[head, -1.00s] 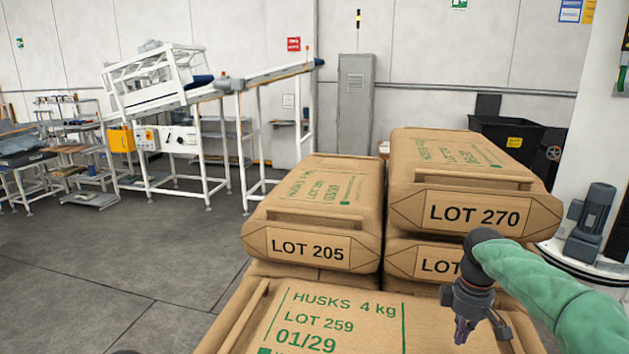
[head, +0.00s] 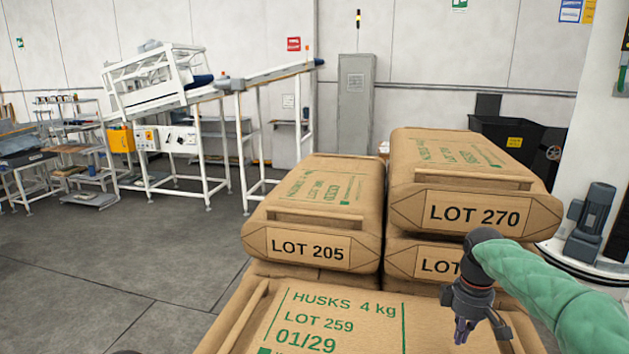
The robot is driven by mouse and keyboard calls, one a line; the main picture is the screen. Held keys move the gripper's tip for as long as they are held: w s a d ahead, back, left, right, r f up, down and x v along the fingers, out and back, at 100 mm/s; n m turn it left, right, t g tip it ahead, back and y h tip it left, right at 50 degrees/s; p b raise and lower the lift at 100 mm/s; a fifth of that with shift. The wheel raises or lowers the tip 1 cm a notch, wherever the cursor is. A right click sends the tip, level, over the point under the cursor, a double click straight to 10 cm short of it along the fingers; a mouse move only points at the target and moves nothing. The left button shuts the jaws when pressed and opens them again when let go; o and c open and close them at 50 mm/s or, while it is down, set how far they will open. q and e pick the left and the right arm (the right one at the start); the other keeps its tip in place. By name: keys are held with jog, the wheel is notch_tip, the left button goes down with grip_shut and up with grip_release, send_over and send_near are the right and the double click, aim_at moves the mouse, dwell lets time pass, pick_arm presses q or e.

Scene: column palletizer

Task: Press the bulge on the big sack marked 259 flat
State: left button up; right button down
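The big sack marked LOT 259 (head: 340,312) lies flat in the foreground, brown with green print reading HUSKS 4 kg and 01/29. Its near part runs out of the bottom of the head view. No clear bulge shows on the visible part. My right gripper (head: 462,338) points down over the right side of this sack, at the end of the green-sleeved arm. Its fingers look close together, but they are small and dark; I cannot tell whether they are shut or touch the sack.
Behind sack 259 stand the sack marked LOT 205 (head: 312,246) and, to its right, the higher sack marked LOT 270 (head: 470,213) on another sack. These stacks rise close behind my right gripper. Open grey floor (head: 110,260) lies to the left.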

aim_at(456, 352)
jog(key=shift+f+b, duration=1.35)
jog(key=shift+f, duration=1.05)
dwell(0.5)
jog(key=shift+s+a+f, duration=0.2)
jog(key=shift+f, duration=0.35)
dwell(0.5)
jog(key=shift+r, duration=0.1)
jog(key=shift+w+d+r+p, duration=0.1)
jog(key=shift+r+p, duration=0.45)
jog(key=shift+r, duration=0.05)
notch_tip(456, 352, up, 8)
jog(key=p, duration=0.7)
jog(key=shift+r, duration=0.15)
jog(key=shift+w+d, duration=0.1)
